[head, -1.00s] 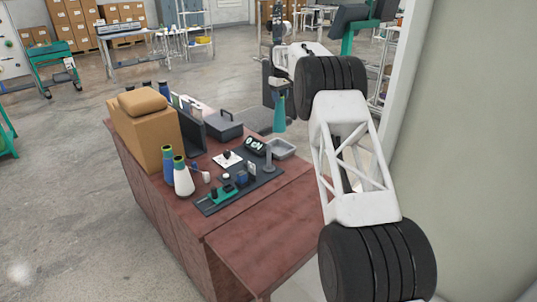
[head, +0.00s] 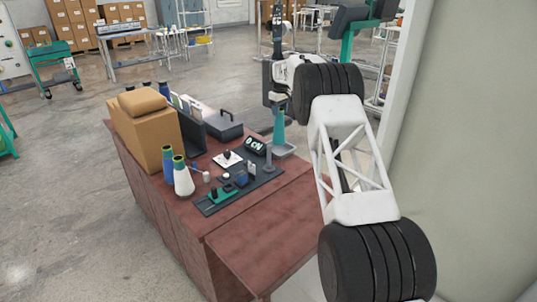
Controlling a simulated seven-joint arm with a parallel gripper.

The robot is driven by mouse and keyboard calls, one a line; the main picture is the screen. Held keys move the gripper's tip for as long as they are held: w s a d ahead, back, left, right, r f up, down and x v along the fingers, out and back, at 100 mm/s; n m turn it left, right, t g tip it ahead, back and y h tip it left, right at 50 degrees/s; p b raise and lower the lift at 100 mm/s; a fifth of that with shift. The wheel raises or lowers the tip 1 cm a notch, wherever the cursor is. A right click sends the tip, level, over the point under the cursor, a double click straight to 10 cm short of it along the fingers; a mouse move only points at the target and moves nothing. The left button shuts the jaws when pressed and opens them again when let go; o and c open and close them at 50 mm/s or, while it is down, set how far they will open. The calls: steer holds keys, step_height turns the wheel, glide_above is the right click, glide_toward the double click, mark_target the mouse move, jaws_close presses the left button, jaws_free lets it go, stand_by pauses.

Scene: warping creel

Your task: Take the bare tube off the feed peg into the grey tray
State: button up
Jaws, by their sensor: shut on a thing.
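My gripper (head: 279,104) is shut on a teal bare tube (head: 279,128) near its narrow top end. The tube is upright with its wide end down, and its lower end overlaps the grey tray (head: 287,151) at the table's far right edge. I cannot tell whether the tube touches the tray floor. The feed peg, seemingly the grey post (head: 268,158) on the dark board, stands bare just left of the tray. The fingers are small and dark, and their contact is hard to see.
The red-brown table (head: 270,225) has a clear front right part. A wall (head: 460,150) is at right.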

mark_target(279, 120)
steer(key=shift+f, duration=1)
steer(key=shift+f, duration=1.75)
steer(key=o, duration=1.3)
steer(key=shift+r, duration=0.15)
steer(key=shift+r, duration=3.35)
steer(key=shift+r, duration=0.1)
